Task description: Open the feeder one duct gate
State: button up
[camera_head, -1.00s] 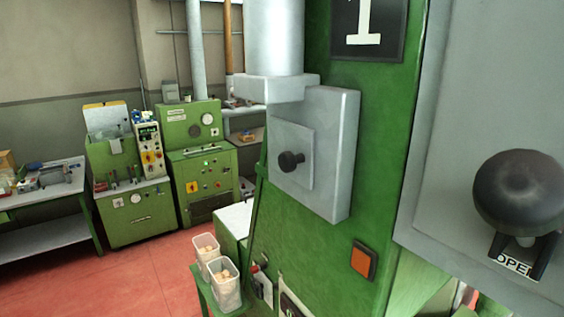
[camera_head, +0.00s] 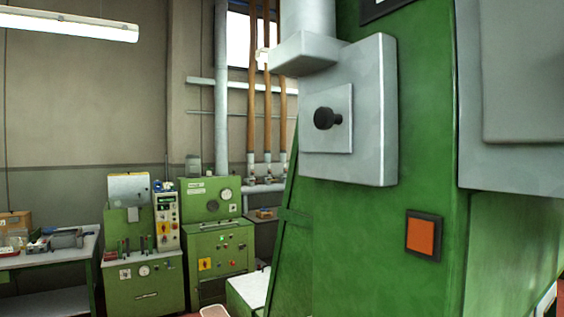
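A tall green machine (camera_head: 365,260) fills the right half of the head camera view. A grey box (camera_head: 372,70) is fixed on it, under a pale vertical duct (camera_head: 308,22). A black knob (camera_head: 327,118) sticks out from a square plate on the box front. I cannot tell from this view whether this is the gate or whether it is open or shut. Only the bottom edge of the dark number plate (camera_head: 385,8) shows at the top. My gripper is not in view.
A large grey panel (camera_head: 490,170) juts out at the right. An orange square button (camera_head: 423,235) sits on the green face below the box. Green control cabinets (camera_head: 222,250) and a workbench (camera_head: 55,258) stand at the back left. Part of a pale container (camera_head: 214,312) shows at the bottom edge.

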aim_at(327, 115)
jog(key=u, duration=2.1)
jog(key=i, duration=0.9)
jog(key=z, duration=1.75)
